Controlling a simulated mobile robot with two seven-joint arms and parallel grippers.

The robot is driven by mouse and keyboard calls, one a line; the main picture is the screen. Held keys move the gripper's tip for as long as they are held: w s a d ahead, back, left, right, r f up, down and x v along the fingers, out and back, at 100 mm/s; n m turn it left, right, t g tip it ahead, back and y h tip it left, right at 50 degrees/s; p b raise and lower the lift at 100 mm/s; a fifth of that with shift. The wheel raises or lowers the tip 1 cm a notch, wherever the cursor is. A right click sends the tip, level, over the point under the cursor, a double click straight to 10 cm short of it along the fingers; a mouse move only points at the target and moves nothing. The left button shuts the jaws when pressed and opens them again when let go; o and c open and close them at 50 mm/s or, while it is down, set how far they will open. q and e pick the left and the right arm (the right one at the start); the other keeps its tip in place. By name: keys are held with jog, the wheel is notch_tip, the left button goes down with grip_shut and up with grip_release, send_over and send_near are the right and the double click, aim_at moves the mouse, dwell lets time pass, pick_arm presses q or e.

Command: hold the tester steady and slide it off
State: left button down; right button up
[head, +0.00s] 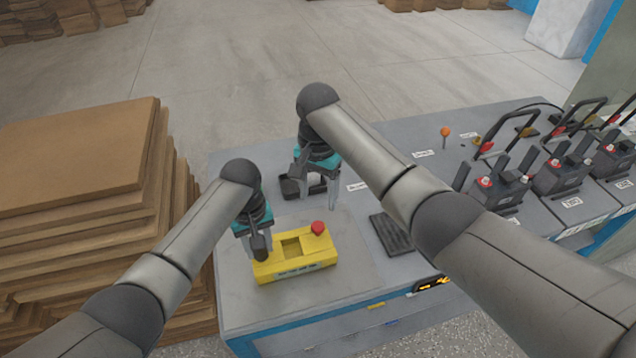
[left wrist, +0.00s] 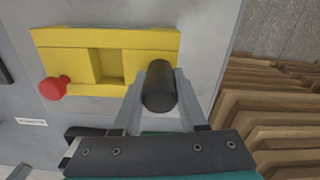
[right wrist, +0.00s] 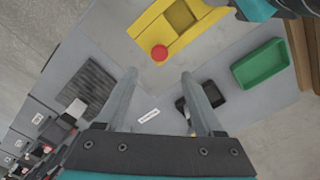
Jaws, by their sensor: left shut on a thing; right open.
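The tester is a yellow box (head: 294,262) with a square recess, a red knob (head: 318,227) at one end and a black upright cylinder (left wrist: 160,86) at the other. It lies on the grey table; it also shows in the right wrist view (right wrist: 192,35). My left gripper (head: 258,243) is shut on the black cylinder, one finger on each side, in the left wrist view. My right gripper (head: 318,190) is open and empty, above the table behind the box. In the right wrist view its fingers (right wrist: 158,95) are apart from the red knob.
A small black holder (head: 290,188) sits by my right gripper. A green tray (right wrist: 260,63) lies beyond it in the right wrist view. A ribbed black mat (head: 390,235) is right of the box. Black clamp devices (head: 500,190) stand farther right. Cardboard stacks (head: 80,150) stand left.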

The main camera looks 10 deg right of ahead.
jog(key=shift+r, duration=1.5)
pick_arm(q)
jog(key=shift+c, duration=1.9)
grip_release()
notch_tip(320, 180, up, 12)
jog(key=shift+r, duration=0.1)
